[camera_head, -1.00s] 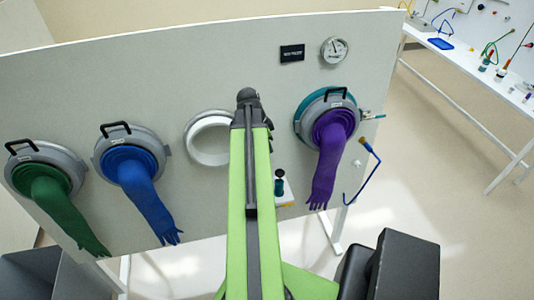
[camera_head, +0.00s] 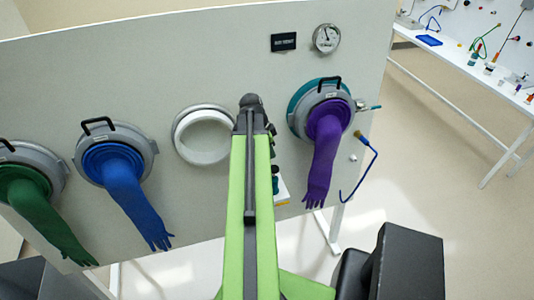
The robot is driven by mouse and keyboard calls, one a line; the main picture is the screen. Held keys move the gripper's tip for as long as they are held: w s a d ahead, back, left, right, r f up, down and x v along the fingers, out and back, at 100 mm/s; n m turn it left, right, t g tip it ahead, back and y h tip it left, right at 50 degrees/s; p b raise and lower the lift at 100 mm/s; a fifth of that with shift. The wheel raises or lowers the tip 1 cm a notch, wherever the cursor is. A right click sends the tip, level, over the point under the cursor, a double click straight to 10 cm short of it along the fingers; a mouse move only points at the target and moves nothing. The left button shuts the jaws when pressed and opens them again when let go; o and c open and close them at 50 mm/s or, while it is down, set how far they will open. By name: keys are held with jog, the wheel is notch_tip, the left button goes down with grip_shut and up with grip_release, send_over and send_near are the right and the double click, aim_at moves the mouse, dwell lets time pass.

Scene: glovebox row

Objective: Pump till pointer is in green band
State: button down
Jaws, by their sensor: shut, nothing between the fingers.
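A round gauge (camera_head: 326,38) with a white face is fixed at the panel's upper right. Its dark pointer is too small to read against any green band. A small dark and teal upright part (camera_head: 275,178), perhaps the pump, stands on a white block with a yellow edge (camera_head: 282,197), below and left of the purple glove. My green arm partly covers it. My gripper does not show; my arm rises through the middle of the view to a dark joint.
The grey panel (camera_head: 120,75) carries a green glove (camera_head: 45,215), a blue glove (camera_head: 125,195), an open white port (camera_head: 205,137) and a purple glove (camera_head: 322,160).

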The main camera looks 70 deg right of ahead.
aim_at(275, 168)
jog(key=b+x, duration=0.1)
jog(key=x, duration=0.1)
jog(key=b+x, duration=0.3)
jog(key=x, duration=0.1)
jog(key=shift+w+a, duration=0.3)
jog(key=shift+w, duration=0.05)
jog(key=shift+f+b, duration=0.25)
jog(key=shift+b, duration=0.05)
notch_tip(275, 168, down, 5)
jog(key=b, duration=0.5)
jog(key=shift+a+r, duration=0.2)
jog(key=shift+r, duration=0.1)
jog(key=shift+f, duration=0.1)
